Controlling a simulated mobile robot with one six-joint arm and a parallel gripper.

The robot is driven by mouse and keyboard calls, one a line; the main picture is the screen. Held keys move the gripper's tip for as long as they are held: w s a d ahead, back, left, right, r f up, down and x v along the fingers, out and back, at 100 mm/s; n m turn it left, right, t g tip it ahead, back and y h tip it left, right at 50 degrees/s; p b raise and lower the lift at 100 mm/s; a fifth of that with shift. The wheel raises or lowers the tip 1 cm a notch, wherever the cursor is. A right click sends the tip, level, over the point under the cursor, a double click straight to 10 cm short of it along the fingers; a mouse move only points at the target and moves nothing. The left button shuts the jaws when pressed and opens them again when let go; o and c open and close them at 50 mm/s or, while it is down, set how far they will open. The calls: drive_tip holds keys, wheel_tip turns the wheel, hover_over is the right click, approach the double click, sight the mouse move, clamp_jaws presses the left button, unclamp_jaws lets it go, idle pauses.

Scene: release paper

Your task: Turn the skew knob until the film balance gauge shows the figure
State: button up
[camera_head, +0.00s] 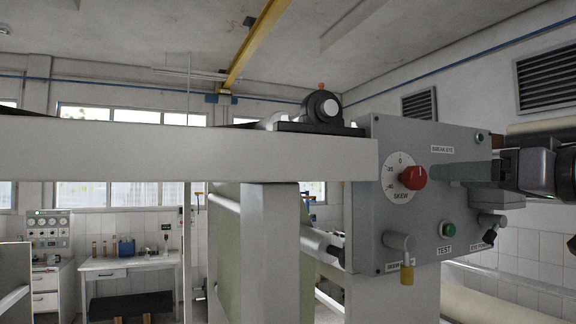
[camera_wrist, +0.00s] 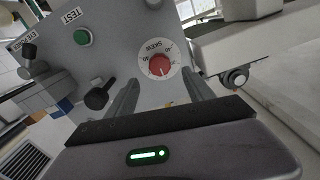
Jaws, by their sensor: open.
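The red skew knob (camera_head: 412,177) sits on a white dial (camera_head: 396,188) marked SKEW, on the face of a grey control panel (camera_head: 385,138). It also shows in the wrist view (camera_wrist: 159,66), upside down, with a pale pointer mark. My gripper (camera_head: 437,173) reaches in from the right, in front of the knob. In the wrist view its two fingers (camera_wrist: 162,84) stand apart on either side of the knob's line, open and empty. I cannot tell the exact gap to the knob. I cannot make out a film balance gauge for certain.
The green TEST button (camera_head: 448,229), a grey lever with a yellow tip (camera_head: 405,258) and a dark knob (camera_head: 489,233) lie below on the panel. A pale beam (camera_head: 210,150) crosses to the left. Several small gauges (camera_head: 48,222) stand on a far console.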

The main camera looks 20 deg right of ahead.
sight(420, 178)
drive_tip(key=w, duration=0.2)
drive_tip(key=w+p, duration=0.1)
drive_tip(key=w, duration=0.2)
drive_tip(key=w+p, duration=0.1)
drive_tip(key=w, duration=0.2)
drive_tip(key=shift+a+r, duration=0.15)
drive_tip(key=shift+a, duration=0.2)
drive_tip(key=shift+w+p, duration=0.3)
drive_tip(key=shift+w, duration=0.15)
drive_tip(key=shift+c, duration=0.4)
clamp_jaws()
drive_tip(key=shift+f+m, duration=0.2)
drive_tip(key=shift+m, duration=0.1)
